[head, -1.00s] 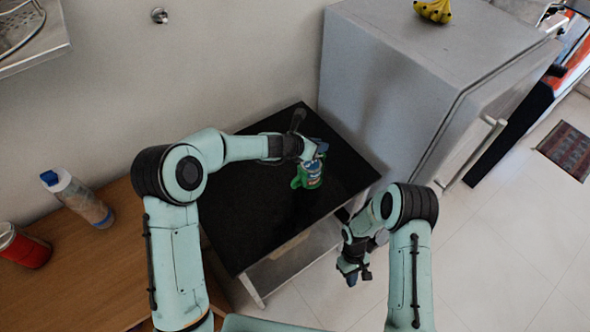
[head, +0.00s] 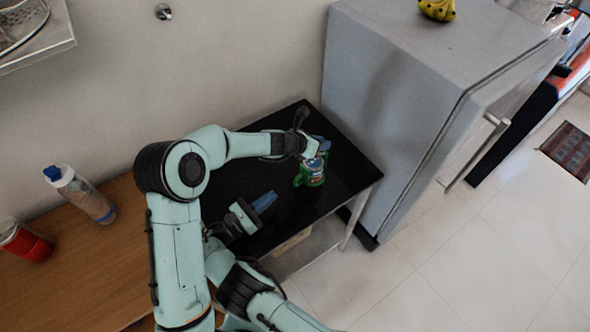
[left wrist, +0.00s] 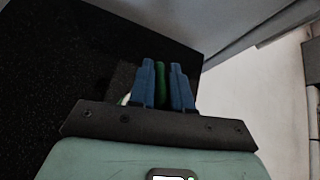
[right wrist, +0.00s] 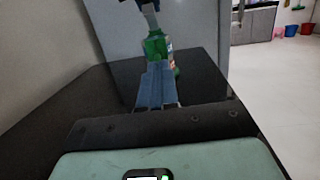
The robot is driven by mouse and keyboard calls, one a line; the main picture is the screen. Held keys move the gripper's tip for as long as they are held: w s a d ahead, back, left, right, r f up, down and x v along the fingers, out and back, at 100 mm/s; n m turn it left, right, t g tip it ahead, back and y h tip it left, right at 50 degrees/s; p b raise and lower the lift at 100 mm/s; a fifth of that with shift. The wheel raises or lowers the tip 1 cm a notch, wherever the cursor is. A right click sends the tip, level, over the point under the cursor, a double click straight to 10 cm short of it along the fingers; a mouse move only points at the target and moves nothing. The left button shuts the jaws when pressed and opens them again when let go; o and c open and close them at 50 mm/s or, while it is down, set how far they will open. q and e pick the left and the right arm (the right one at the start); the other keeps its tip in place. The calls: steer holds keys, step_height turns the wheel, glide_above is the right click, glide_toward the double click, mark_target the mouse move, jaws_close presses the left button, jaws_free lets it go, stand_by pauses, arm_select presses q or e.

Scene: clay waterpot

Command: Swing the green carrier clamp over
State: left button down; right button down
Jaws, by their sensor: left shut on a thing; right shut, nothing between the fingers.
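The green carrier (head: 312,178) stands on the black table near its right side, with a label-like patch on it. My left gripper (head: 320,150) is at its top, shut on a green part of it. In the left wrist view a green strip (left wrist: 162,82) sits between the blue fingers. In the right wrist view the carrier (right wrist: 154,47) appears beyond my right gripper (right wrist: 155,82). My right gripper (head: 264,202) is shut and empty, over the table to the left of the carrier and apart from it. The exact shape of the clamp is hidden by the left fingers.
The black table (head: 341,180) is mostly bare. A grey fridge (head: 390,100) stands close on the right, with bananas (head: 437,10) on top. A brown counter (head: 90,270) on the left holds a bottle (head: 85,195) and a red can (head: 25,240).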

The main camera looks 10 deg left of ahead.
steer(key=shift+a+r+t, duration=0.1)
steer(key=shift+a+t, duration=0.1)
steer(key=shift+t, duration=0.1)
steer(key=x, duration=0.9)
steer(key=shift+w+d, duration=0.2)
steer(key=shift+w+d+r, duration=0.4)
steer(key=shift+w+r, duration=0.1)
steer(key=shift+r, duration=0.3)
steer(key=shift+w+d+r, duration=0.35)
steer(key=shift+w+r, duration=0.15)
steer(key=shift+r, duration=0.3)
